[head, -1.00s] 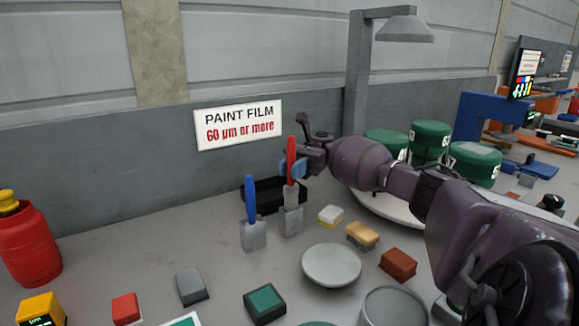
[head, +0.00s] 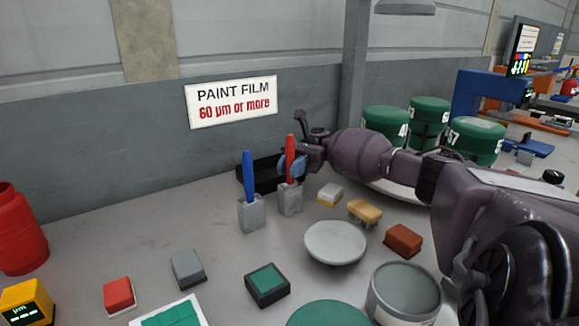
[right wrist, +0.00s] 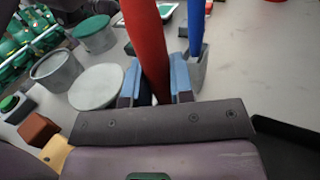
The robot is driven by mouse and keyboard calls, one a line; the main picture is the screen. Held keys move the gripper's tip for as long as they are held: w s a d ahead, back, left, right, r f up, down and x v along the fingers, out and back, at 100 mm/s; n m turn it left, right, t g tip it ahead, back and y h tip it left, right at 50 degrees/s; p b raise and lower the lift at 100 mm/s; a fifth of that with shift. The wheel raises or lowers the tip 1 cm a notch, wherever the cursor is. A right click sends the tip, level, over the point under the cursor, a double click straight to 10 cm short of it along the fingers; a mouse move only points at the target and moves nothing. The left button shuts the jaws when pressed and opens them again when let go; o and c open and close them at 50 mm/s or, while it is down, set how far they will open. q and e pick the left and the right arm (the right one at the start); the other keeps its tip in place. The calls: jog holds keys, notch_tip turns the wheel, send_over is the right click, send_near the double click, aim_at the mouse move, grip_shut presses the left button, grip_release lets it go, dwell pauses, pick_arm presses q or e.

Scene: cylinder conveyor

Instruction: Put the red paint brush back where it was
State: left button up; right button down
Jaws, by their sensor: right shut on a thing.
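The red paint brush (head: 290,147) stands upright with its lower end in a grey holder (head: 290,203). My right gripper (head: 292,166) is shut on the red handle, just above the holder. In the right wrist view the red handle (right wrist: 146,45) runs up between the two blue fingertips. The part of the brush inside the holder is hidden. A blue brush (head: 249,178) stands in a second grey holder (head: 251,215) to the left. It also shows in the right wrist view (right wrist: 196,30). My left gripper is not in view.
A black tray (head: 262,172) lies behind the holders. A white-and-yellow block (head: 330,193), a yellow brush (head: 364,211), a brown block (head: 403,240) and a round grey plate (head: 335,242) lie to the right and front.

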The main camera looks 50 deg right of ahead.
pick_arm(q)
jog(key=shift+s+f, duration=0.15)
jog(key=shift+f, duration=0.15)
pick_arm(e)
jog(key=shift+f, duration=0.25)
jog(key=shift+f, duration=0.35)
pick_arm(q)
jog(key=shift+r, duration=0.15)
pick_arm(e)
jog(key=c, duration=0.9)
grip_release()
jog(key=shift+r, duration=0.2)
notch_tip(320, 180, up, 18)
jog(key=p, duration=0.4)
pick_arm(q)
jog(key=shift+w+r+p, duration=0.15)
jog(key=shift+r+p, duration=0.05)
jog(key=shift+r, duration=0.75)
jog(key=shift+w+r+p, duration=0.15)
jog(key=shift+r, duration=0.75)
pick_arm(e)
jog(key=shift+r, duration=0.85)
